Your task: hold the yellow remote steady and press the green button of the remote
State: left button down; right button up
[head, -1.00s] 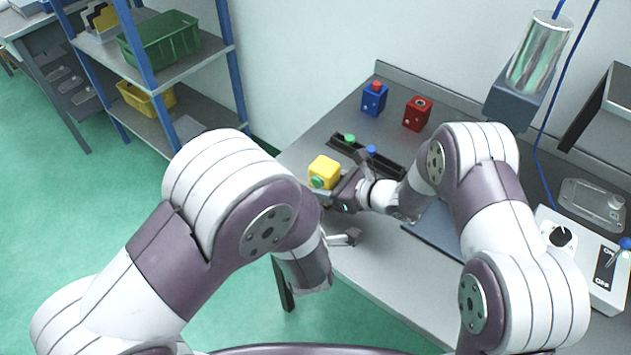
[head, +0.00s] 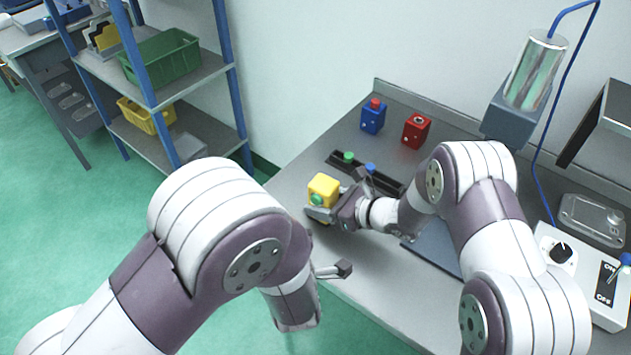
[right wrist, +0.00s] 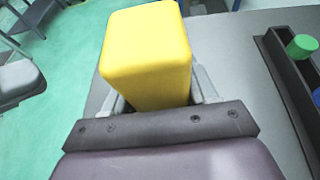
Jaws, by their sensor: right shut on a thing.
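The yellow remote (head: 323,187) is a box with a green button (head: 317,200) on the face toward the left arm. My right gripper (head: 322,212) is shut on the remote and holds it at the table's left edge. In the right wrist view the yellow remote (right wrist: 148,55) stands between the fingers, and its green button is out of sight. My left gripper (head: 335,270) is below and in front of the remote, apart from it. Only a finger of it shows past the forearm, so its opening is unclear.
A black tray (head: 392,184) with a green and a blue knob lies behind the remote. A blue box (head: 373,117) and a red box (head: 416,131) stand farther back. A control box (head: 590,285) with switches is at the right. A shelf (head: 190,84) stands at the left.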

jog(key=o, duration=1.2)
jog(key=shift+d, duration=0.1)
